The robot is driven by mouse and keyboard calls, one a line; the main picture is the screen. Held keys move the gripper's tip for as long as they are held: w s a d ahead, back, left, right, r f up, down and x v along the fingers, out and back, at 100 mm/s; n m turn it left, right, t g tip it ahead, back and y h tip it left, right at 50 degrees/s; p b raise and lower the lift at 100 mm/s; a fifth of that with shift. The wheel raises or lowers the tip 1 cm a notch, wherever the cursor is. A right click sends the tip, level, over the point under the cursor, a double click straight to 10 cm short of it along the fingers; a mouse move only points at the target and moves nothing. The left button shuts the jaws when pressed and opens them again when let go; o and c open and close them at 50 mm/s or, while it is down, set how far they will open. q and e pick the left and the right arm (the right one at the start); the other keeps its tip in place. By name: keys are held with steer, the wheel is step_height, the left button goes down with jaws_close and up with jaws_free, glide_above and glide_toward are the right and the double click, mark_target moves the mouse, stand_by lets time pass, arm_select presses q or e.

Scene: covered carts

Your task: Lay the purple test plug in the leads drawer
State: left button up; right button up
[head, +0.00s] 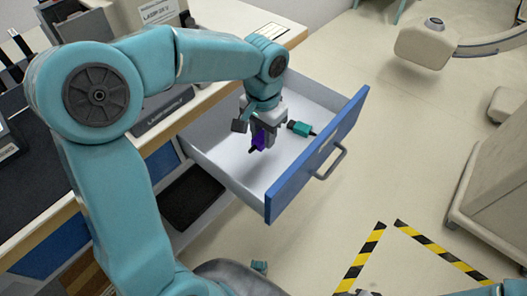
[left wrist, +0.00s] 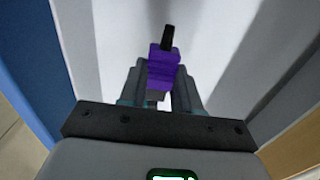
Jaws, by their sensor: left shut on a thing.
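The purple test plug (head: 258,138) is held between the fingers of my left gripper (head: 264,128), inside the open drawer's outline. In the left wrist view the purple plug (left wrist: 163,70) sits between the fingertips of the left gripper (left wrist: 160,88), with its black tip pointing away. The leads drawer (head: 226,172) is pulled open, with a blue front and a pale inside. A teal plug (head: 300,129) with a black end lies in the drawer, to the right of the gripper. I cannot tell whether the purple plug touches the drawer floor. My right gripper is not clearly visible.
The drawer's blue front has a grey handle (head: 332,163). A wooden-edged worktop (head: 290,38) with devices on it stands behind and left of the drawer. Black-and-yellow tape (head: 360,258) marks the floor at the front right. Much of the drawer floor is bare.

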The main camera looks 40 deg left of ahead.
mark_target(263, 159)
arm_select(q)
step_height(263, 159, down, 7)
steer(key=shift+w+r+b, duration=0.1)
steer(key=shift+r+b, duration=0.05)
steer(key=shift+b, duration=0.55)
steer(key=shift+f, duration=0.3)
steer(key=o, duration=1)
steer(key=shift+o, duration=0.2)
